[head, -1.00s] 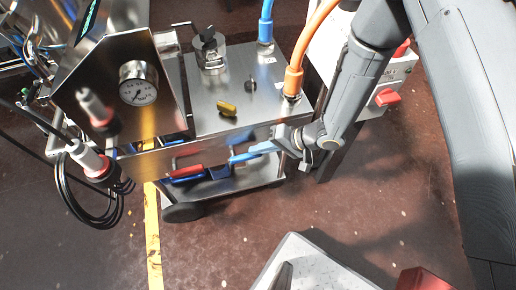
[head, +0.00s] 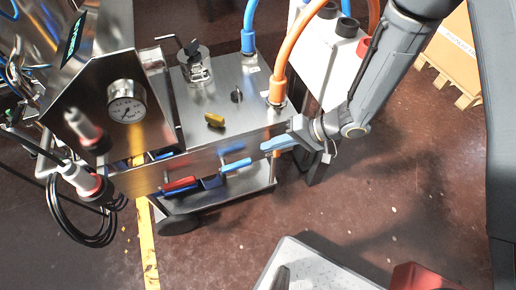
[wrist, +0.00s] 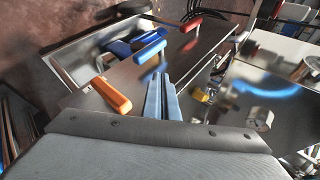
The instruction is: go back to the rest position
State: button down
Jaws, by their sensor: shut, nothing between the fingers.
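My gripper (head: 266,146) is in front of the steel machine (head: 225,145), near its right front corner. Its blue-grey fingers are shut and empty; they also show in the wrist view (wrist: 161,100). A blue handle (head: 235,165) and a red handle (head: 180,184) stick out of the machine's front, left of the fingers. In the wrist view the blue handle (wrist: 150,46) lies beyond the fingertips and the red one (wrist: 190,24) farther off. An orange handle (wrist: 112,95) is left of the fingers there; I cannot make it out in the head view.
A pressure gauge (head: 126,109) is at left. A pallet with a box (head: 456,50) stands at upper right. The floor (head: 400,180) right of the machine is clear.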

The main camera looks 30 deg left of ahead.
jog(key=shift+w+d+r, duration=0.2)
jog(key=shift+d+r, duration=0.2)
jog(key=shift+d, duration=0.1)
jog(key=w+d+r+m+t+h, duration=0.1)
jog(key=w+d+r+t, duration=0.15)
jog(key=w, duration=0.35)
jog(key=w+d+r+t+h, duration=0.1)
jog(key=w+d+t, duration=0.25)
jog(key=w, duration=0.25)
jog(key=w+d+r+m+t+h, duration=0.1)
jog(key=w+d+r+h, duration=0.15)
jog(key=d, duration=0.45)
jog(key=w+d+r+m+t+h, duration=0.1)
jog(key=d+r, duration=0.2)
jog(key=d, duration=0.4)
jog(key=w+d+r+h, duration=0.2)
jog(key=d+r, duration=0.1)
jog(key=d, duration=0.4)
jog(key=s+d+r+m+g+h, duration=0.1)
jog(key=s+d+r+g, duration=0.1)
jog(key=s+d, duration=0.4)
jog(key=s+d+r+m+g+h, duration=0.1)
jog(key=s+d+r, duration=0.4)
jog(key=s, duration=0.6)
jog(key=shift+s+d+r+m+g, duration=0.15)
jog(key=shift+d+m+g, duration=0.25)
jog(key=shift+d, duration=0.1)
